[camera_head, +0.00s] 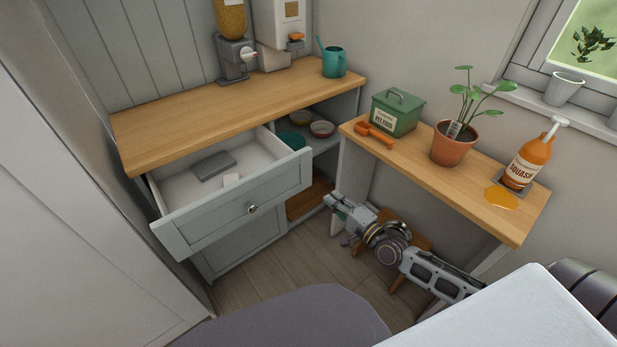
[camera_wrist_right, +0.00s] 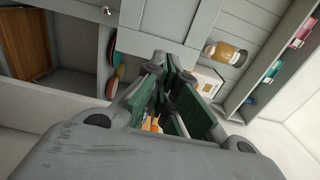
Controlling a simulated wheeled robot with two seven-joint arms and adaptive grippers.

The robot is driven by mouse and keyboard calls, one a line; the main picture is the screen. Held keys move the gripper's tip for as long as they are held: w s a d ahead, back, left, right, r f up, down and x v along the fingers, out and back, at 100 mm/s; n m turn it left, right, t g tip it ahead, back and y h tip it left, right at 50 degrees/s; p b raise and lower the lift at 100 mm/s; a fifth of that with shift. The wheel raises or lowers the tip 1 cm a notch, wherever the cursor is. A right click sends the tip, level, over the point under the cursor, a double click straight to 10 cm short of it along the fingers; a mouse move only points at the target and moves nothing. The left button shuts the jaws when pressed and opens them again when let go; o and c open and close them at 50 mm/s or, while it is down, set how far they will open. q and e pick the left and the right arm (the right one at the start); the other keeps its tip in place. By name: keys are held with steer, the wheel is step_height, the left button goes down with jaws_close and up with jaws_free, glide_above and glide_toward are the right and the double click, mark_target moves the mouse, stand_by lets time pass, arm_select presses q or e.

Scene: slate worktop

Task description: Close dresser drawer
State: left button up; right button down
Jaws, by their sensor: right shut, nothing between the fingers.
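The grey dresser drawer (camera_head: 236,209) stands open in the head view, pulled out from under the wooden top. Its round knob (camera_head: 252,209) is on the front panel. A grey block and a small white item lie inside. My right gripper (camera_head: 335,210) is low, to the right of the drawer and apart from it, in front of the dresser's open shelves. In the right wrist view its fingers (camera_wrist_right: 163,82) are close together and hold nothing. A knob also shows at the top left of the right wrist view (camera_wrist_right: 106,11). My left gripper is not in view.
The dresser top (camera_head: 200,115) bears two dispensers and a teal watering can (camera_head: 335,62). The side table (camera_head: 450,175) bears a green tin (camera_head: 396,112), an orange scoop, a potted plant (camera_head: 452,148) and a squash bottle (camera_head: 527,163). Floor (camera_head: 290,262) before the drawer is clear.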

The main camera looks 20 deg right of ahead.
mark_target(303, 172)
steer(key=shift+x, duration=5.85)
steer(key=shift+w+a, duration=0.15)
steer(key=shift+w, duration=0.3)
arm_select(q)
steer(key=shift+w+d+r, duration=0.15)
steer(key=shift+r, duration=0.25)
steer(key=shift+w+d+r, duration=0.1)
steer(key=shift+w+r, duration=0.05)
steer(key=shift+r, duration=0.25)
arm_select(e)
steer(key=shift+f, duration=0.1)
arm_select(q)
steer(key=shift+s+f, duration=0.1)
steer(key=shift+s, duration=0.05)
arm_select(e)
steer(key=shift+w, duration=0.1)
